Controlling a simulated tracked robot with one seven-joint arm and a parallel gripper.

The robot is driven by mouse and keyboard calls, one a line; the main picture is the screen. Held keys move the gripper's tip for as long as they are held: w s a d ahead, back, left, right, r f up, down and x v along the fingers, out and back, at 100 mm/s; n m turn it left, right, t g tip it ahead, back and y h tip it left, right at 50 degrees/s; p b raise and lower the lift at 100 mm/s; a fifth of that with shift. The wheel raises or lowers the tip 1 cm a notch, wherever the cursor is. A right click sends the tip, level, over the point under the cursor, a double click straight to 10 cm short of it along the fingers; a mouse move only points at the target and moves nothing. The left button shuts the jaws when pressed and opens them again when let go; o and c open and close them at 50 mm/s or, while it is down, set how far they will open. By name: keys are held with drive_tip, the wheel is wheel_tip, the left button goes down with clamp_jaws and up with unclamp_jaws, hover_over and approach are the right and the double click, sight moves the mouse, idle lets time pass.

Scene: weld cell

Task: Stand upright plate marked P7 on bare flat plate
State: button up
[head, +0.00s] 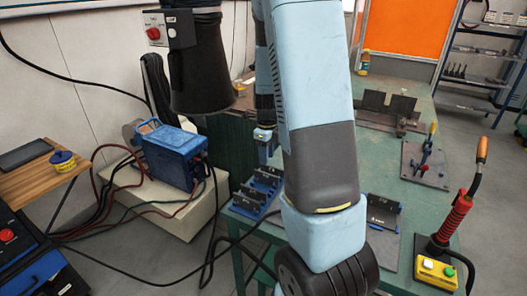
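My gripper (265,137) shows small behind my light blue arm, above the green table and behind the blue rack. Its fingers are partly hidden, and I cannot tell whether they are open or hold anything. The blue rack (246,204) at the table's left holds several dark plates (268,174). A dark plate with a faint pale mark (383,211) sits in blue holders right of my arm; I cannot read P7 on any plate. A grey flat plate (388,248) lies near it, partly hidden by my arm. Dark plates (402,106) stand upright on a flat base at the back.
A toggle clamp on a plate (425,166) and a red-handled torch (456,215) by a yellow button box (436,273) stand at the right. A blue welder (173,155) with cables is left. A black hood (200,70) hangs above. Some green table (385,165) is clear.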

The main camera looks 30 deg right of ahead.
sight(267, 174)
drive_tip(key=shift+f, duration=4.05)
drive_tip(key=shift+c, duration=0.4)
clamp_jaws()
drive_tip(key=shift+r, duration=0.1)
drive_tip(key=shift+w+r, duration=0.15)
drive_tip(key=shift+r, duration=3.3)
